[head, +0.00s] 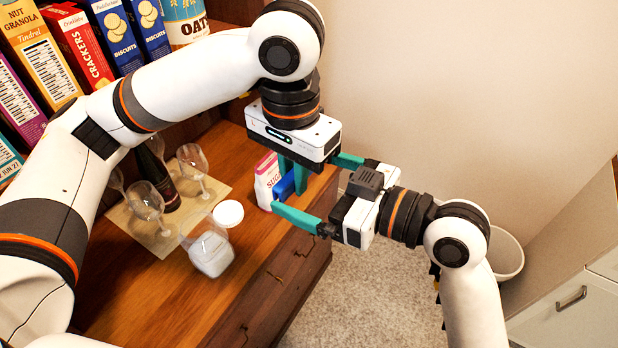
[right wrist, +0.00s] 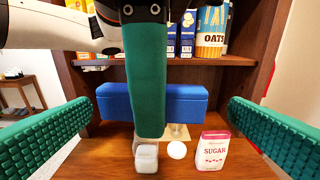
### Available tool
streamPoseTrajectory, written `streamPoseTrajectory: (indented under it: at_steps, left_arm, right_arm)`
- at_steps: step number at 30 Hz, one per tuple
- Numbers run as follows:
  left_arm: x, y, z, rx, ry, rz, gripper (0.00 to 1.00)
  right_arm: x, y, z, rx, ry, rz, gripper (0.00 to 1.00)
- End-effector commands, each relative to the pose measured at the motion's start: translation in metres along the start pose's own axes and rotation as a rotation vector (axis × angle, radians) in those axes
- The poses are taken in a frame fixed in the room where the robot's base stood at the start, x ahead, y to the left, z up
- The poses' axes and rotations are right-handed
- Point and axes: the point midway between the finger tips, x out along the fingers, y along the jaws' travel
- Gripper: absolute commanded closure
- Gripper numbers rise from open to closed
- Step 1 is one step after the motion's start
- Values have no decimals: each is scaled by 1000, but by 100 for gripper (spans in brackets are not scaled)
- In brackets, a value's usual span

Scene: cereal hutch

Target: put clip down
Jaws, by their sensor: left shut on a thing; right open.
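The clip is a blue bar (head: 281,188), held near the right end of the wooden counter. It also shows in the right wrist view (right wrist: 182,104), lying crosswise behind a green finger of my left gripper. My left gripper (head: 293,180) points down and is shut on the clip. My right gripper (head: 322,190) is open, its two green fingers spread wide on either side of the left gripper's fingers. In the right wrist view its fingers stand at the left and right edges with the clip between and beyond them. Part of the clip is hidden by the left finger.
A sugar bag (head: 266,180) stands close by the clip. A jar of white contents (head: 212,254), a round white lid (head: 228,213), several glasses and a dark bottle (head: 158,172) stand on the counter (head: 150,300). Boxes fill the shelf behind. Counter front is clear.

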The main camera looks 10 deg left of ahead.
Motion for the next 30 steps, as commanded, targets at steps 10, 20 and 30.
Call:
streamPoseTrajectory:
  at_steps: [10, 20, 30]
  left_arm:
    - [0, 0, 0, 0, 0, 0, 100]
    - [0, 0, 0, 1, 1, 0, 100]
    - [0, 0, -1, 2, 2, 1, 61]
  right_arm:
    - [9, 0, 0, -1, 0, 0, 1]
    - [9, 0, 0, -1, 0, -1, 42]
    - [9, -1, 0, -1, 0, -4, 49]
